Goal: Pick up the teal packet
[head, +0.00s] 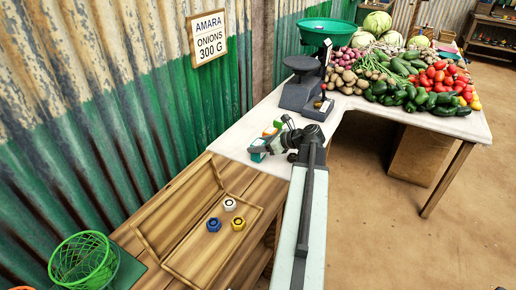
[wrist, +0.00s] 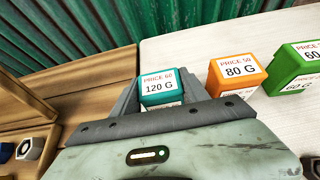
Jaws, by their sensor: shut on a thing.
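The teal packet (wrist: 162,98), labelled "PRICE 60" and "120 G", sits between the two jaws of my gripper (wrist: 160,90) in the wrist view. The jaws are shut on its sides, and its top and front face show. In the head view the teal packet (head: 256,155) is a small patch at the white table's near left end, partly hidden by my gripper (head: 267,148). I cannot tell whether its underside touches the table.
An orange "80 G" packet (wrist: 236,80) and a green packet (wrist: 292,70) stand close by on the white table (head: 235,141). A scale (head: 300,92) stands farther back, before piled vegetables. A wooden tray (head: 190,265) with several hex weights lies nearer, beside a green basket (head: 82,262).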

